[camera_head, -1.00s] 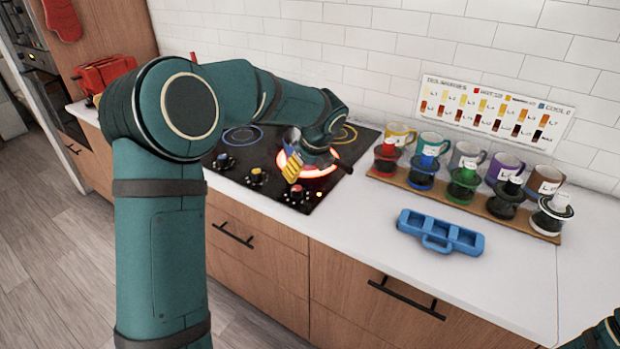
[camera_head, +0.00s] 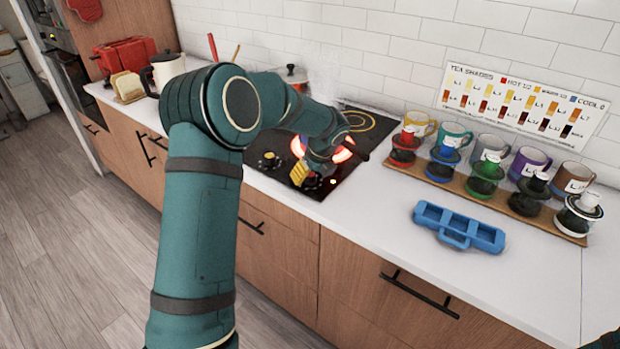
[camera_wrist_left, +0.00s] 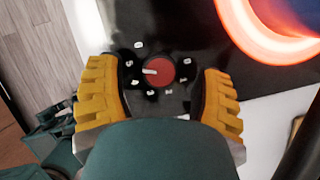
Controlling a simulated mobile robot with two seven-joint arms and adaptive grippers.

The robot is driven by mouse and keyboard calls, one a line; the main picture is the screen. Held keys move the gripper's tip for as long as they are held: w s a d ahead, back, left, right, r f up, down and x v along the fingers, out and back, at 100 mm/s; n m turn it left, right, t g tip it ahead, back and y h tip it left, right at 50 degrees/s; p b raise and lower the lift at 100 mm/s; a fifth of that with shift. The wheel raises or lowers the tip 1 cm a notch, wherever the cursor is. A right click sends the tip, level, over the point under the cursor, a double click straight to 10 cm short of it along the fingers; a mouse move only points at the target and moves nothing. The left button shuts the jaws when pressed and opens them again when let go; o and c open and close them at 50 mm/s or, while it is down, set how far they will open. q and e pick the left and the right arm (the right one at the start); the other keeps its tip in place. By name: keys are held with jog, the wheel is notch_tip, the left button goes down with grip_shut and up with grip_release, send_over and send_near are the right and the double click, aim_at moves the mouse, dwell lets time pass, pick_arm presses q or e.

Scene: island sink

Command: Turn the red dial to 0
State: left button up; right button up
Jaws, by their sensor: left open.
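The red dial (camera_wrist_left: 160,70) is on the black cooktop, in the middle of the left wrist view. Its white pointer is turned to the left in that view. In the head view my left gripper (camera_head: 303,173) is low over the front right corner of the cooktop, and largely hides the dial.
A burner (camera_head: 343,153) glows red-orange just behind the gripper. A black-and-yellow knob (camera_head: 269,160) is to its left. To the right are a blue tray (camera_head: 458,228) and a wooden board with mugs (camera_head: 560,226). The counter before the tray is clear.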

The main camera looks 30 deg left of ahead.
pick_arm(q)
jog(key=shift+x, duration=0.8)
grip_shut()
